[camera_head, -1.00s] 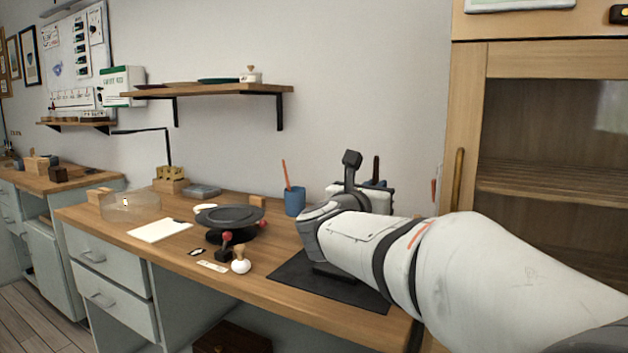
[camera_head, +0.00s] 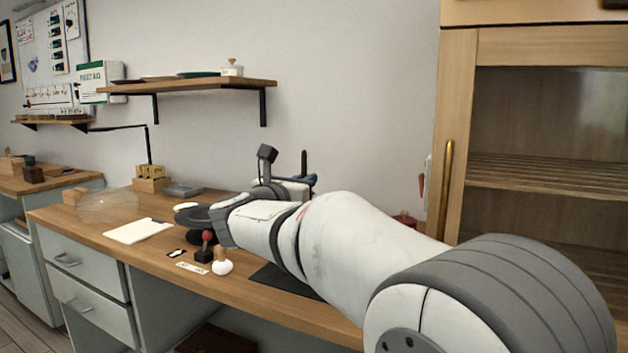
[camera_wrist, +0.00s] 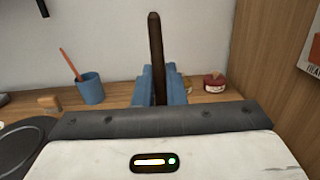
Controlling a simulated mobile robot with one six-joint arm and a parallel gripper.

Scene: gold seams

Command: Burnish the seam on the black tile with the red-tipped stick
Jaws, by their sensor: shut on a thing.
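My gripper (camera_wrist: 160,88) has its blue fingers shut on an upright dark brown stick (camera_wrist: 155,50). The stick also shows in the head view (camera_head: 304,160), rising behind my wrist. Its lower end is hidden, so I cannot see a red tip. In the head view my gripper (camera_head: 300,180) is mostly behind my arm, above the bench. A small black piece with a pale mark (camera_head: 176,253) lies near the bench's front edge. I cannot tell if it is the black tile, and no seam is clear.
A dark round turntable (camera_wrist: 22,145) is left of my gripper. A blue cup with an orange stick (camera_wrist: 90,90) and a red pot (camera_wrist: 214,83) stand behind. A red-knobbed block (camera_head: 204,252), white-headed stamp (camera_head: 222,266) and black mat (camera_head: 285,280) are on the bench. The cabinet (camera_head: 455,130) is right.

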